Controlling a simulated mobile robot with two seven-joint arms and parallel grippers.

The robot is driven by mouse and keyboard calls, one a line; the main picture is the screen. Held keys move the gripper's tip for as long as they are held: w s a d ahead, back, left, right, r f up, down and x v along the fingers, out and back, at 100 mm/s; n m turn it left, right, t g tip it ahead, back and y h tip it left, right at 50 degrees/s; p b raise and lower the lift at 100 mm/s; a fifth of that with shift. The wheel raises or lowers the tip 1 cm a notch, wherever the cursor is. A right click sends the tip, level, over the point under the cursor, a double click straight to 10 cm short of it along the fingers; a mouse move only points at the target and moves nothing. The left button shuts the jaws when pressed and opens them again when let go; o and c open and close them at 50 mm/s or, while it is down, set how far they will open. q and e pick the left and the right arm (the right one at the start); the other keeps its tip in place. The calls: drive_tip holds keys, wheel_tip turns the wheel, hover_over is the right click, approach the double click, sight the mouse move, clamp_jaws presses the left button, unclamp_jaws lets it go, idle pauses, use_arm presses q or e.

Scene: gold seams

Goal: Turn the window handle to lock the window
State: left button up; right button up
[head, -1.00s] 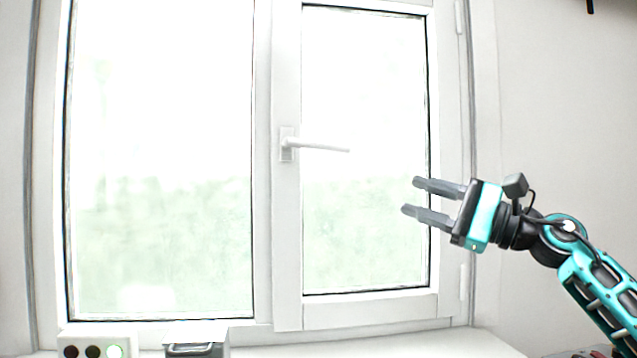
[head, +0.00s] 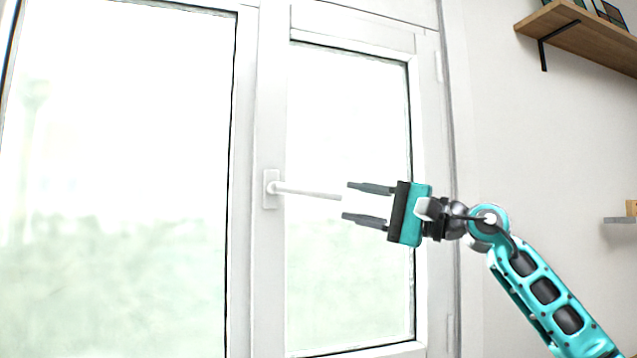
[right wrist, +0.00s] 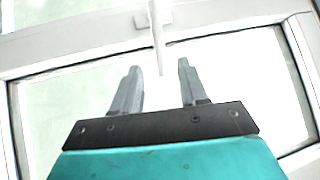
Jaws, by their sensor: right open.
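The white window handle (head: 308,192) points roughly horizontally to the right from its base plate (head: 270,188) on the window frame. My right gripper (head: 345,202) is open and empty, just right of the handle's free end, with one finger higher and one lower than the lever. In the right wrist view the handle (right wrist: 157,40) reaches down toward the gap between the two fingertips (right wrist: 160,66). I cannot tell the exact depth between fingers and handle. My left gripper is in neither current view.
The right window sash (head: 350,120) has a pale glass pane behind the gripper. A wooden shelf (head: 580,35) on a black bracket is on the right wall, with a smaller grey shelf (head: 620,220) lower down. The space around the handle is clear.

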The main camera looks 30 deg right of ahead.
sight(327, 194)
drive_tip(key=p+x, duration=0.1)
drive_tip(key=x, duration=0.5)
drive_tip(key=shift+w+a+r+p, duration=0.1)
drive_tip(key=shift+w+r+p, duration=0.1)
drive_tip(key=shift+p, duration=0.2)
drive_tip(key=shift+w+a, duration=0.3)
drive_tip(key=shift+w, duration=0.2)
use_arm(q)
drive_tip(key=shift+s+a+r, duration=0.15)
drive_tip(key=shift+a+r, duration=0.05)
drive_tip(key=shift+a, duration=0.3)
drive_tip(key=shift+s+a+r, duration=0.15)
drive_tip(key=shift+a, duration=0.3)
drive_tip(key=shift+y, duration=0.3)
drive_tip(key=shift+f, duration=0.1)
use_arm(e)
drive_tip(key=shift+c, duration=0.2)
drive_tip(key=c, duration=0.5)
use_arm(q)
drive_tip(key=shift+r, duration=0.25)
use_arm(e)
clamp_jaws()
